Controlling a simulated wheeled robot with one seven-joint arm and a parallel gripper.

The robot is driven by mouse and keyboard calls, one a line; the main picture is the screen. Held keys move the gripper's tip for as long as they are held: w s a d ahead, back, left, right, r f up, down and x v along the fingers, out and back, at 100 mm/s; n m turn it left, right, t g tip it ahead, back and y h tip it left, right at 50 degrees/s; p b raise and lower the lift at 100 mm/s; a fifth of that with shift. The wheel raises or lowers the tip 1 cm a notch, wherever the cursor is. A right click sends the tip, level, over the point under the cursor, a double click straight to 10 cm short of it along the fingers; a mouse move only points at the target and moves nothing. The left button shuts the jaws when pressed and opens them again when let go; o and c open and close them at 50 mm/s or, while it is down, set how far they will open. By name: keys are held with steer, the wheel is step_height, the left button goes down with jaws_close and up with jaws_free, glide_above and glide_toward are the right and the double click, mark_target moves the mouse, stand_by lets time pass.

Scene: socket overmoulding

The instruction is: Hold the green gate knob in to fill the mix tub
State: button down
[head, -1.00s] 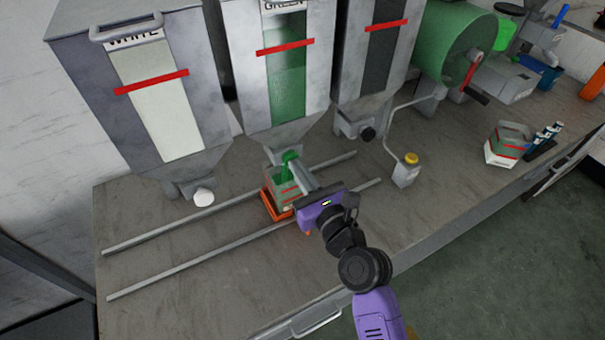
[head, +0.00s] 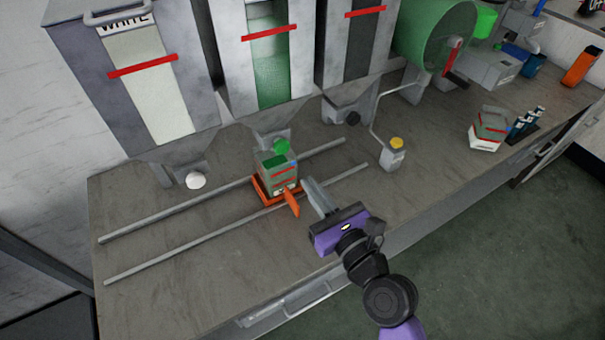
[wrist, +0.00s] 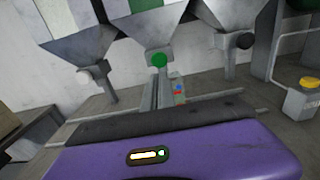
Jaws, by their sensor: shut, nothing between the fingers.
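The green gate knob (head: 281,146) sits at the foot of the middle hopper (head: 266,75), and it also shows in the wrist view (wrist: 159,60). The mix tub (head: 266,161) stands just below the knob on an orange carriage (head: 258,190), with green material visible inside its top. The tub has red lines on its side and is partly hidden in the wrist view. My gripper (head: 308,183) is shut and empty, its fingertips to the right of the tub and apart from the knob.
Two rails (head: 225,227) run along the bench under the hoppers. The white knob (head: 196,180) is at left and a black knob (head: 352,118) at right. A box with a yellow button (head: 397,143) stands right of the rails. The front left bench is clear.

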mark_target(283, 149)
steer(key=shift+v, duration=1.35)
steer(key=shift+f+b, duration=0.1)
steer(key=shift+b, duration=0.25)
steer(key=b+v, duration=0.1)
steer(key=b, duration=0.1)
steer(key=b+v, duration=0.1)
steer(key=b, duration=0.2)
steer(key=shift+a+r, duration=0.1)
steer(key=shift+r, duration=0.1)
steer(key=p+x, duration=0.1)
steer(key=x, duration=1.3)
steer(key=shift+a, duration=0.1)
